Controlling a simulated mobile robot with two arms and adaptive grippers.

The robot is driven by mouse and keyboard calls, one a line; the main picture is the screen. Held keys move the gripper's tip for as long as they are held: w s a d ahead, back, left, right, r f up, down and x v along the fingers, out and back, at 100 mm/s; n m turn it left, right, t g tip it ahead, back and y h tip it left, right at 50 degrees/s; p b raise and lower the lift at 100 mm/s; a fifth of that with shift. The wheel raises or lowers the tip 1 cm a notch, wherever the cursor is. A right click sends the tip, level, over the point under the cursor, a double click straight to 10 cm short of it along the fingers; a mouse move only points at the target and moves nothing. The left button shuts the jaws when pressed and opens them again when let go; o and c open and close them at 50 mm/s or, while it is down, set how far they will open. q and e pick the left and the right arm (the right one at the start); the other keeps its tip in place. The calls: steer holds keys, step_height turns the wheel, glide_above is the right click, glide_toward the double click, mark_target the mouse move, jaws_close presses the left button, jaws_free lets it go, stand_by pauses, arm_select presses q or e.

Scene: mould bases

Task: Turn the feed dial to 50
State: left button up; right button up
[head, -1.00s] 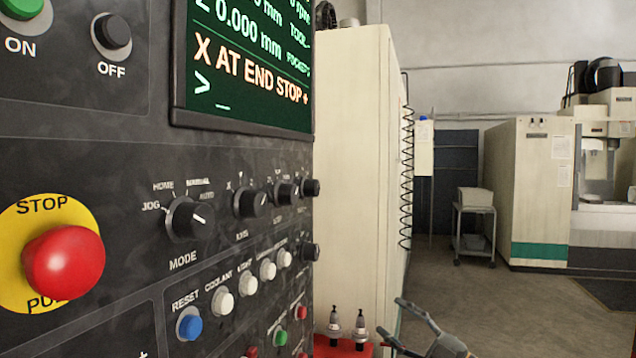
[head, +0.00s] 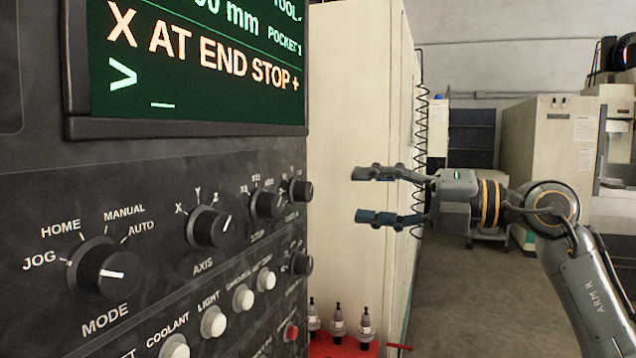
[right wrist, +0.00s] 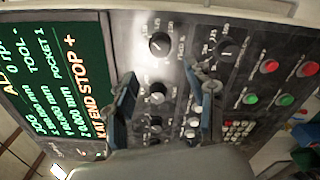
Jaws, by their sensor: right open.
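The black control panel (head: 140,165) fills the left of the head view, with a row of black dials. The MODE dial (head: 108,268) and AXIS dial (head: 211,228) are readable. The far dial of that row (head: 300,190) appears to be the feed dial, but its label and setting are too small to read surely. It appears in the right wrist view as the upper dial (right wrist: 159,44). My right gripper (head: 362,195) is open and empty, apart from the panel, its fingers pointing at it. In the wrist view its fingertips (right wrist: 158,75) frame the dial row. My left gripper is not in view.
Another dial (head: 299,263) sits below the far one. White buttons (head: 214,322) run under the row. The screen (head: 200,60) reads "X AT END STOP +". Tool holders (head: 338,325) stand on a red rack below. Free space lies between gripper and panel.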

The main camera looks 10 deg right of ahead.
mark_target(310, 193)
steer(key=p+x, duration=0.2)
steer(key=x, duration=0.5)
steer(key=shift+w+a+r, duration=0.1)
steer(key=shift+w+a, duration=0.1)
steer(key=shift+w+a+p, duration=0.25)
steer(key=shift+a+p, duration=0.05)
steer(key=shift+a, duration=0.05)
jaws_close()
